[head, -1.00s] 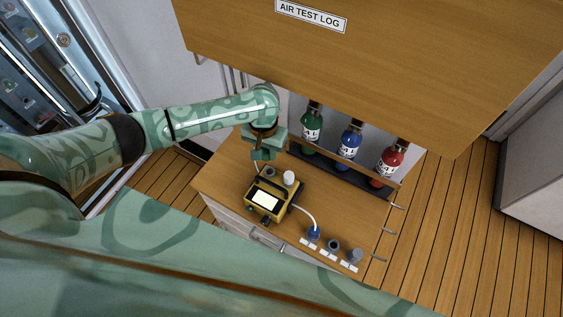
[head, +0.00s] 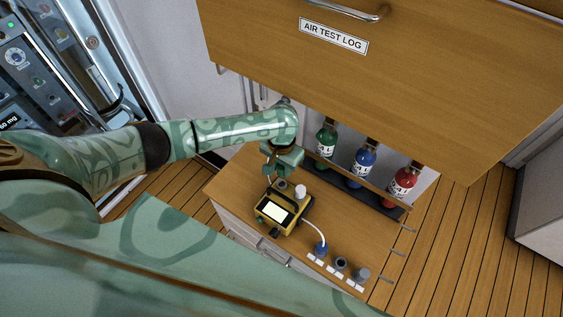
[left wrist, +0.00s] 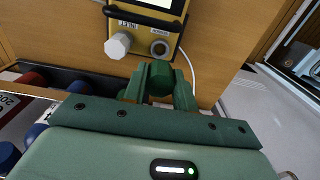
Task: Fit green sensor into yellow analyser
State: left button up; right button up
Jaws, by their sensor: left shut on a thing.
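The yellow analyser (head: 264,216) stands on the wooden cabinet top, with a lit screen and a dark handle. In the left wrist view its yellow body (left wrist: 185,33) carries a white capped sensor (left wrist: 118,45) and, beside it, an open grey round socket (left wrist: 160,48). My left gripper (left wrist: 160,82) is shut on the green sensor (left wrist: 161,77), which is a dark green piece between its fingers. The gripper (head: 278,170) is just behind the analyser on the socket side. The sensor appears apart from the socket; its lower end is hidden. My right gripper is not in view.
Green (head: 325,144), blue (head: 363,165) and red (head: 401,183) bottles stand in a rack behind the analyser. A wooden "AIR TEST LOG" panel (head: 375,75) overhangs above.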

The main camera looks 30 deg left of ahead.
aim_at(282, 174)
pick_arm(q)
jog(key=shift+f+b, duration=0.9)
jog(key=shift+f, duration=1.3)
jog(key=shift+p, duration=0.5)
jog(key=shift+p, duration=0.4)
jog(key=shift+p, duration=0.4)
jog(key=shift+f+b, duration=0.95)
jog(key=shift+f, duration=0.4)
jog(key=o, duration=1)
